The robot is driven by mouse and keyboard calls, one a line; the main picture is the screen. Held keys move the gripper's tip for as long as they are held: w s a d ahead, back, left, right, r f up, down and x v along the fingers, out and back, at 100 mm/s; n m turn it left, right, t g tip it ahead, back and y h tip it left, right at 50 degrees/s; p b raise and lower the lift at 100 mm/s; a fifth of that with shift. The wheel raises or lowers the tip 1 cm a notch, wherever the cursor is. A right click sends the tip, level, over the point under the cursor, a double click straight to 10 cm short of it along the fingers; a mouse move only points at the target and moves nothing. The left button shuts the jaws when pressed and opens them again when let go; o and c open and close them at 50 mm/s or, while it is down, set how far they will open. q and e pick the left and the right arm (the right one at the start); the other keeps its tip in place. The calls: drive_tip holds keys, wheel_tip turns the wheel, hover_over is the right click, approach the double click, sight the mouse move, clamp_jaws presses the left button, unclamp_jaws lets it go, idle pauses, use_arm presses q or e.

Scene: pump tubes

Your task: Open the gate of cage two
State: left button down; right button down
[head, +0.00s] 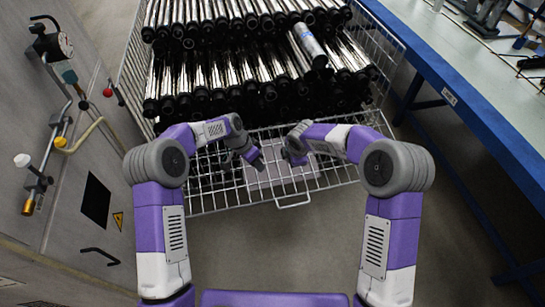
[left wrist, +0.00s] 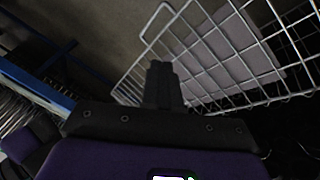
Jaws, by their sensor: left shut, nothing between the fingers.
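A wire cage (head: 391,43) full of dark-ended shiny tubes stands in front of me in the head view. Its front wire gate (head: 225,207) has a pale plate (head: 276,178) and a wire loop handle (head: 292,204) at the near edge. I cannot tell its exact tilt.
A blue-edged workbench (head: 470,100) runs along the right. A grey cabinet (head: 70,190) with valves and a gauge stands on the left. Bare floor (head: 270,250) lies between me and the cage.

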use_arm(q)
drive_tip(key=w+r+m, duration=0.4)
drive_tip(key=r+m, duration=0.1)
drive_tip(key=r, duration=0.9)
drive_tip(key=s+x, duration=0.2)
drive_tip(key=x, duration=1.1)
drive_tip(key=shift+s+d+f, duration=0.1)
drive_tip(key=shift+s+f, duration=0.2)
drive_tip(key=shift+f, duration=0.25)
drive_tip(key=shift+s+f, duration=0.35)
drive_tip(key=shift+f, duration=0.15)
use_arm(e)
drive_tip(key=c, duration=1.8)
unclamp_jaws()
drive_tip(key=o, duration=0.6)
drive_tip(key=shift+o, duration=0.2)
